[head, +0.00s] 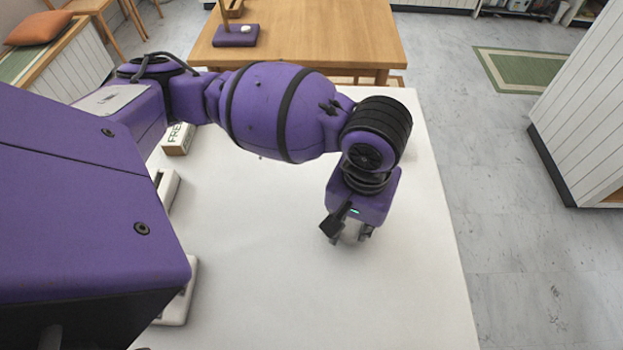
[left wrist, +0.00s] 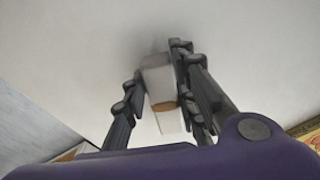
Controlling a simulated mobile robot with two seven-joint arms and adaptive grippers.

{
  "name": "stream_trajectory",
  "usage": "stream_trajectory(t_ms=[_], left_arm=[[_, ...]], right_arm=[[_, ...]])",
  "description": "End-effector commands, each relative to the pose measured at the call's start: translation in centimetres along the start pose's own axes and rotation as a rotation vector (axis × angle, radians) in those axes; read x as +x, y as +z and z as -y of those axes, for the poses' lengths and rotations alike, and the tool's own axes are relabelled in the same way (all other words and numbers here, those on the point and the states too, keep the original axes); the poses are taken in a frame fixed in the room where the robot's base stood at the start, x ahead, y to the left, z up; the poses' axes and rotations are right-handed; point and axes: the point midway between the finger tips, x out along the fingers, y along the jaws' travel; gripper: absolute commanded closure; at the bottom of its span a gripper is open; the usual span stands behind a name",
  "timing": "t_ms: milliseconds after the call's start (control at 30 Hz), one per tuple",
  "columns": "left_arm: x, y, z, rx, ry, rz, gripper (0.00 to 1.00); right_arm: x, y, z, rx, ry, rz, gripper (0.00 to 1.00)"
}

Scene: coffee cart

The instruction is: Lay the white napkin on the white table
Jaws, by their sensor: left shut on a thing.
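The white table (head: 260,245) fills the middle of the head view. My left gripper (head: 350,231) points down over its right half. It is shut on a small pale thing, which I take to be the white napkin; it shows between the fingers in the left wrist view (left wrist: 158,70) as a whitish, folded-looking piece with a brownish patch at its near end. In the head view the fingers hide most of it. I cannot tell whether it touches the tabletop. My right gripper is not in view.
A small lettered box (head: 178,139) stands at the table's left, near pale items (head: 178,300) partly hidden by my body. A wooden table (head: 345,35) behind holds a purple tray (head: 228,41). The white tabletop around my gripper is clear; its right edge is nearby.

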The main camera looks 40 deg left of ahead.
Motion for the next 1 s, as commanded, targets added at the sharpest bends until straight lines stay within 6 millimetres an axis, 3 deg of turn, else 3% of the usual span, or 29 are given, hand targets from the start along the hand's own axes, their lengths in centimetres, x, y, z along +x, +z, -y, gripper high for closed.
stream_trajectory(t_ms=[400,433,567,867,1000], left_arm=[[0.8,-0.1,0.0,0.001,0.001,-0.003,0.92],[0.8,-0.1,0.0,0.002,0.001,-0.003,0.72],[0.8,-0.1,0.0,0.001,0.001,-0.003,0.55],[0.8,-0.1,0.0,0.001,0.001,-0.004,0.55],[-0.4,-0.1,-0.1,0.0,0.003,-0.006,0.55]], right_arm=[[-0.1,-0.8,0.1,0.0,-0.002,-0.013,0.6],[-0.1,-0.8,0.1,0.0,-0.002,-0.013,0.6],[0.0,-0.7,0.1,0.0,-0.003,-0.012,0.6],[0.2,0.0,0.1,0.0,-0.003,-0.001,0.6],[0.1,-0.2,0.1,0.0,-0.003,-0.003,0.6]])
